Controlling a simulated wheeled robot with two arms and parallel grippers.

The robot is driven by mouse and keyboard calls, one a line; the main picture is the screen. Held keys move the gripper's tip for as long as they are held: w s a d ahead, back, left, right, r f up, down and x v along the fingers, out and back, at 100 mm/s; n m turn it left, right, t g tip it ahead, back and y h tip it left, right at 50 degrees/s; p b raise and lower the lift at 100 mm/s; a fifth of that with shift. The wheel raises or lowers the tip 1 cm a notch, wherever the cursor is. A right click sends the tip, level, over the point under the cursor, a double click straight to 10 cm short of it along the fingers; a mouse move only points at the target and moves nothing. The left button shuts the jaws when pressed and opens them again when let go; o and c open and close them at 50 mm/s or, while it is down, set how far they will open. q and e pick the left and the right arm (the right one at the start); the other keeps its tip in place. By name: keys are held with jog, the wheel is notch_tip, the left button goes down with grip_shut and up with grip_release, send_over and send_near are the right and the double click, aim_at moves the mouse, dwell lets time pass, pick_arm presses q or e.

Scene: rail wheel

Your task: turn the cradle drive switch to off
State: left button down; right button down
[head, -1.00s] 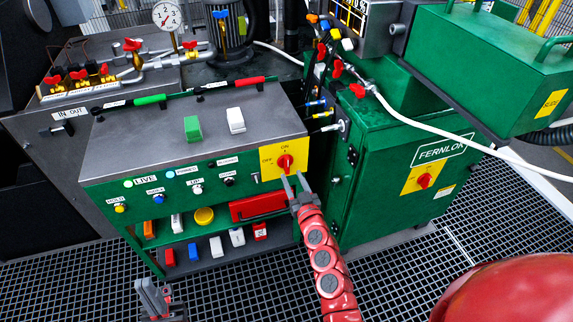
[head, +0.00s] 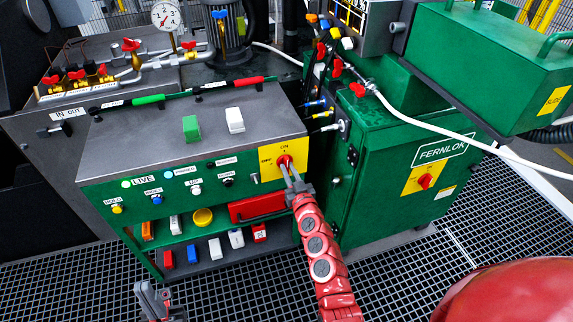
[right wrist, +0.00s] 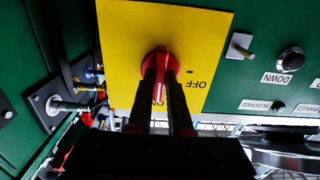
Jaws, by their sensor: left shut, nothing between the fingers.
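The cradle drive switch (head: 284,161) is a red knob on a yellow plate (head: 268,172) at the right end of the green console's front. Its ON mark is above and its OFF mark to the left in the head view. In the right wrist view the knob (right wrist: 160,62) has its handle in line with the ON mark. My right gripper (head: 288,169) has its fingers on either side of the handle, which fills the gap at the tips. My left gripper (head: 146,290) is shut and empty, low at the front left, away from the console.
Blue and yellow hose fittings (right wrist: 92,74) stick out beside the plate. A small lever (right wrist: 240,46) and labelled buttons sit on its other side. A similar red switch (head: 425,181) is on the FERNLOK cabinet (head: 380,190). The grated floor in front is clear.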

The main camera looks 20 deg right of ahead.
jog(key=shift+a+n, duration=0.1)
jog(key=shift+n, duration=0.8)
jog(key=n, duration=0.2)
jog(key=shift+n, duration=0.4)
jog(key=n+p, duration=0.1)
jog(key=n, duration=0.2)
jog(key=shift+r, duration=0.15)
jog(key=shift+f+n+p, duration=0.2)
jog(key=shift+n+p, duration=0.15)
jog(key=shift+n, duration=0.45)
